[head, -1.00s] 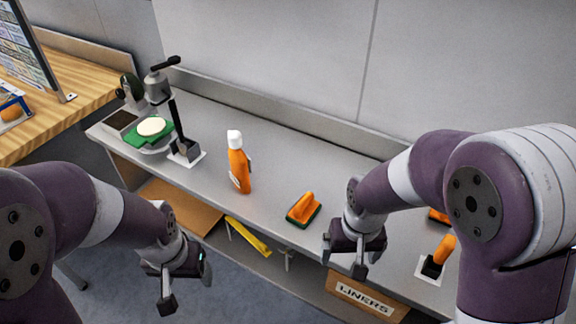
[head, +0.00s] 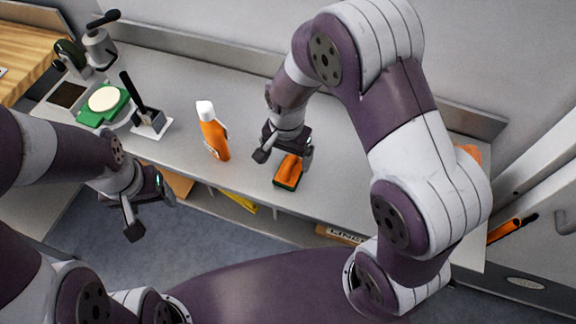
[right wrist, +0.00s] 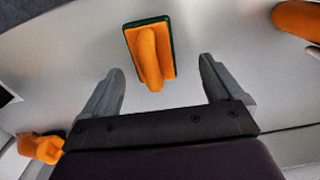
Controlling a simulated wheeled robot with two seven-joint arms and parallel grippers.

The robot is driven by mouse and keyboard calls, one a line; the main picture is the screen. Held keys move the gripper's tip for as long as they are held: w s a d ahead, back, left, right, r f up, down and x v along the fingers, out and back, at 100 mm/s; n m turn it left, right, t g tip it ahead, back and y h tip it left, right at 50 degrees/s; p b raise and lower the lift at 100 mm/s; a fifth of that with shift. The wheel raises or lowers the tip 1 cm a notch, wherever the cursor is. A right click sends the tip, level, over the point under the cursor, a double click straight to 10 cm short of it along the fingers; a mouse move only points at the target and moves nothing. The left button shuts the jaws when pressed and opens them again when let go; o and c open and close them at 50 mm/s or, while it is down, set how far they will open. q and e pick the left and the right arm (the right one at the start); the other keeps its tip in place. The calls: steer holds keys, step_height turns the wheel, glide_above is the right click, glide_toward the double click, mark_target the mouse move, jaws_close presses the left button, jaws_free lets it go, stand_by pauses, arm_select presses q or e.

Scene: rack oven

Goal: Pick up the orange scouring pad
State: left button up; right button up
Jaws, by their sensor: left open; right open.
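The orange scouring pad (head: 288,171) has an orange handle-like top and a dark green underside. It lies on the steel counter near its front edge. In the right wrist view the pad (right wrist: 150,55) sits ahead of and between the two fingers, apart from them. My right gripper (head: 283,153) is open and empty, just above and behind the pad in the head view; its open fingers also show in the right wrist view (right wrist: 165,90). My left gripper (head: 150,214) is open and empty, in front of the counter at the left.
An orange spray-type bottle with a white cap (head: 213,132) stands left of the pad. A black-handled tool on a white base (head: 149,118) and a green board with a pale round item (head: 105,101) are further left. The steel counter (head: 180,70) is clear behind the bottle.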

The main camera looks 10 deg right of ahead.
mark_target(290, 167)
steer(key=f, duration=0.1)
steer(key=s+f, duration=0.1)
steer(key=f, duration=0.2)
steer(key=shift+s+d+p, duration=0.15)
steer(key=shift+d+p, duration=0.2)
steer(key=shift+f, duration=0.25)
steer(key=shift+w+a+f, duration=0.1)
steer(key=shift+w, duration=0.15)
steer(key=shift+s, duration=0.15)
steer(key=c, duration=1.2)
arm_select(q)
steer(key=shift+s+d+r, duration=0.15)
steer(key=shift+s+r, duration=0.15)
steer(key=shift+r, duration=0.3)
